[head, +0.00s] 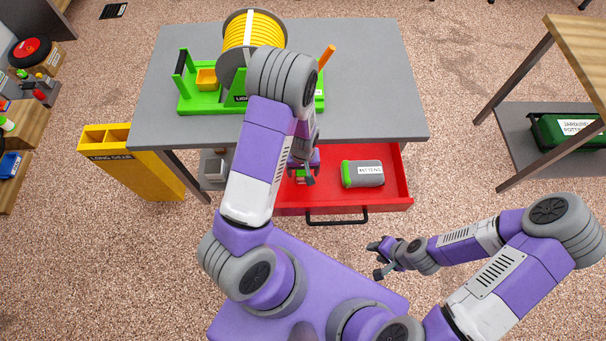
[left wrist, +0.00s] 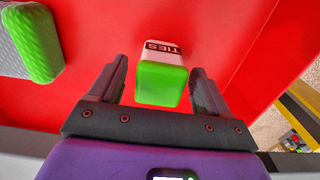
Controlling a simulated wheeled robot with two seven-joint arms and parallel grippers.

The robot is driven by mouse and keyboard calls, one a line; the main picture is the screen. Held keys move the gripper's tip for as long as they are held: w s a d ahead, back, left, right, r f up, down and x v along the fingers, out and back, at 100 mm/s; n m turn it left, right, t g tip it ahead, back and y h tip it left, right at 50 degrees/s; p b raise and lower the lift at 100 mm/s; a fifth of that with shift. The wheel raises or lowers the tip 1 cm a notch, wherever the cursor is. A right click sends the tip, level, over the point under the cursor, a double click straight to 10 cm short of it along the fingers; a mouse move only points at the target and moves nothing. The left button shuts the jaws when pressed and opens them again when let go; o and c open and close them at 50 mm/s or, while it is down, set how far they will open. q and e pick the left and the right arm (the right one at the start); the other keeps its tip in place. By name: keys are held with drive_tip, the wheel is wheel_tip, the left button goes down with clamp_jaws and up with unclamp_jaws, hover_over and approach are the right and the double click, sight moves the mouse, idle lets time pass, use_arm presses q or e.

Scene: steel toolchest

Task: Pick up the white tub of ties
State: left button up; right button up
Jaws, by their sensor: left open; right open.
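The white tub of ties (left wrist: 162,52) has a green lid and a dark TIES label, and stands in the red drawer. In the left wrist view its green end lies between the fingers of my left gripper (left wrist: 158,75), with gaps on both sides. The gripper is open and not holding it. In the head view my left gripper (head: 304,173) reaches down into the drawer and hides most of the tub.
The open red drawer (head: 390,193) hangs under a grey tabletop (head: 375,80). A grey tub with a green lid (head: 365,174) lies right of my left gripper; it also shows in the left wrist view (left wrist: 38,45). A green rack (head: 200,100) with a yellow spool stands above.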

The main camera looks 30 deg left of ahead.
use_arm(q)
drive_tip(key=shift+r, duration=0.1)
drive_tip(key=shift+c, duration=0.4)
drive_tip(key=c, duration=1)
